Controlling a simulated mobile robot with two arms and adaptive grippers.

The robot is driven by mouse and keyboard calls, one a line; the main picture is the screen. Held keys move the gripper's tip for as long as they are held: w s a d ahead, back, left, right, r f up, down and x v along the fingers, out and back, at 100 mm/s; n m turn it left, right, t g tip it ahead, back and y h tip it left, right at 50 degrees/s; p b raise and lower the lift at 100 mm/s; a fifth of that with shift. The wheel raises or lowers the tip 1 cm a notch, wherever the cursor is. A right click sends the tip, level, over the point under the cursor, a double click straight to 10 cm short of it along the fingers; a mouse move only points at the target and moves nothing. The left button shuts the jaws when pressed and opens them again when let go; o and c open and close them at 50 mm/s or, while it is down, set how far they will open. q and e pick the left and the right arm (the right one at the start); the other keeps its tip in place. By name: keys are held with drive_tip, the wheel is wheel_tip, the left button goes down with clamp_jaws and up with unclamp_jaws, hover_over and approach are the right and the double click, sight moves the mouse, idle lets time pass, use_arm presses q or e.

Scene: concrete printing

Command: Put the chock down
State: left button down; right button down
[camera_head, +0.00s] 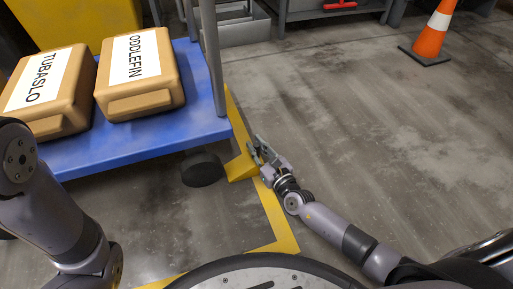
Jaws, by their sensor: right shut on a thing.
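The chock (240,168) is a small yellow wedge at the cart's front right corner, close beside a dark caster wheel (203,172). My right gripper (257,151) reaches in from the lower right and is shut on the chock. The gripper's fingers hide part of it. I cannot tell whether the chock touches the floor or the wheel. My left arm shows at the left edge, but its gripper is out of view.
A blue cart (140,142) carries two tan cases labelled TUBASLO (48,92) and ODDLEFIN (140,72). A yellow floor line (283,222) runs beside it. An orange cone (430,42) stands at the upper right. The concrete floor on the right is clear.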

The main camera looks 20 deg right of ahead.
drive_tip(key=c, duration=1.9)
unclamp_jaws()
drive_tip(key=shift+f, duration=0.15)
drive_tip(key=shift+c, duration=0.2)
drive_tip(key=o, duration=0.4)
drive_tip(key=shift+s+r, duration=0.1)
drive_tip(key=shift+r, duration=0.1)
drive_tip(key=shift+p+v, duration=2.35)
drive_tip(key=shift+v, duration=3.55)
drive_tip(key=shift+d, duration=0.1)
